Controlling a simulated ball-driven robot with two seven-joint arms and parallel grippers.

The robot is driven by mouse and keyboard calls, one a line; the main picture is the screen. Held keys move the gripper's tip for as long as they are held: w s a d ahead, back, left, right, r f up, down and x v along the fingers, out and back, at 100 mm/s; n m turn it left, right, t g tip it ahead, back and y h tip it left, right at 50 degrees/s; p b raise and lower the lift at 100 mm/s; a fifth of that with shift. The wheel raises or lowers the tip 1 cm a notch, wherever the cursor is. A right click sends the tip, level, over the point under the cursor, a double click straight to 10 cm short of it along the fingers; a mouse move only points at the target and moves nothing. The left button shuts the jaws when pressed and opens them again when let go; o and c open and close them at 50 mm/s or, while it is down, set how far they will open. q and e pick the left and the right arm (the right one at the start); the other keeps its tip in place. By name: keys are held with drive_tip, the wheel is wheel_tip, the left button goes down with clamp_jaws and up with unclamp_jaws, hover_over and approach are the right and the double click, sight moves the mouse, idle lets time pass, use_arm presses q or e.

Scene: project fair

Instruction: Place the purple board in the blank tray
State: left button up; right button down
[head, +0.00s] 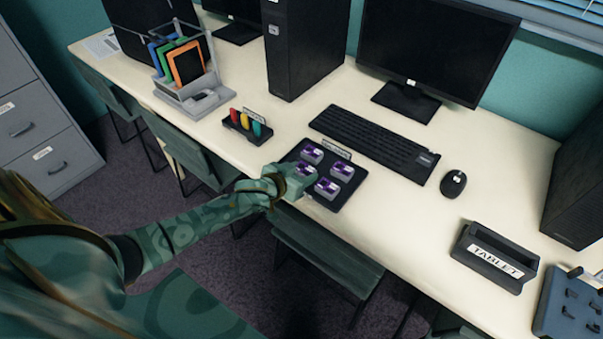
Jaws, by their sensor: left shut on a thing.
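Several purple-topped boards sit on a black labelled tray (347,189) near the desk's front edge, such as the one at its far left (312,153) and the one at its front right (327,187). My left gripper (296,173) reaches over the tray's left side and is shut on a purple board (305,169) there. Its fingers and part of that board are hard to make out. The label on the tray is too small to read. I cannot tell which tray is the blank one. My right gripper does not show.
A small holder (247,128) with red, yellow and green items stands left of the tray. A keyboard (374,139), mouse (453,183) and TABLET stand (492,260) are to the right. A grey rack (196,97) holds coloured tablets. Chairs (325,251) line the desk's front.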

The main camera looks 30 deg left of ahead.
use_arm(q)
drive_tip(key=o, duration=0.6)
drive_tip(key=shift+f, duration=0.15)
drive_tip(key=shift+o, duration=0.4)
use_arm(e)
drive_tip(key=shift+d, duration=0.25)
